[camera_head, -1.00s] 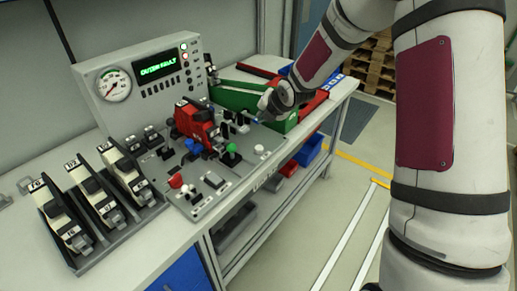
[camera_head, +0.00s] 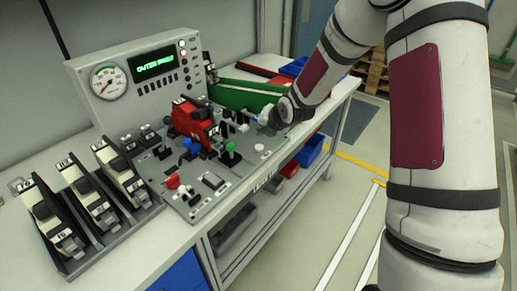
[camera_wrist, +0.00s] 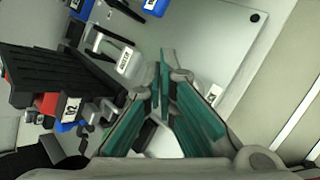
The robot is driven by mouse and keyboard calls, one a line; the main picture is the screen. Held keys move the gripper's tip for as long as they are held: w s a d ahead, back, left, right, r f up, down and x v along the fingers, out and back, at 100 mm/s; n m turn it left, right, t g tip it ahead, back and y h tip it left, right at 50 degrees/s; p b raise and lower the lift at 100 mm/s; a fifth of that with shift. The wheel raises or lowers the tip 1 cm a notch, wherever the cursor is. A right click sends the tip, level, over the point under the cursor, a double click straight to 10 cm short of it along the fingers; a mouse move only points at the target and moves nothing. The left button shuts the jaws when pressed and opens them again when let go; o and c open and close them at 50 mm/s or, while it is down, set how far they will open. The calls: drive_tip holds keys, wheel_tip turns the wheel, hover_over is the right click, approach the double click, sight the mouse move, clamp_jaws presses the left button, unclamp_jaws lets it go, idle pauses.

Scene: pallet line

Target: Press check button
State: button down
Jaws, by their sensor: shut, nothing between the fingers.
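My gripper (camera_head: 257,120) is over the far right part of the grey control panel (camera_head: 235,177), behind the green-topped lever (camera_head: 231,149). In the wrist view its teal fingers (camera_wrist: 163,65) are shut together and empty, close above the panel. Whether the tips touch anything cannot be told. No control is clearly legible as the check button. A black handle (camera_wrist: 108,42) and white label (camera_wrist: 125,60) show left of the fingers.
A red device (camera_head: 190,120) stands on the panel left of my gripper. Behind is a console with a gauge (camera_head: 110,82) and a green-lit display (camera_head: 154,65). Several black-and-white units (camera_head: 90,200) stand in a rack at left.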

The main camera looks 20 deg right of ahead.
sight(262, 146)
drive_tip(key=shift+f+b, duration=0.95)
drive_tip(key=shift+f, duration=0.8)
drive_tip(key=shift+f+b, duration=0.4)
drive_tip(key=shift+f+b, duration=0.45)
drive_tip(key=shift+f, duration=0.05)
idle(0.9)
drive_tip(key=shift+r, duration=0.1)
idle(0.4)
drive_tip(key=shift+r+p, duration=0.45)
drive_tip(key=shift+r, duration=0.4)
drive_tip(key=shift+r+p, duration=1.45)
drive_tip(key=shift+r, duration=1.05)
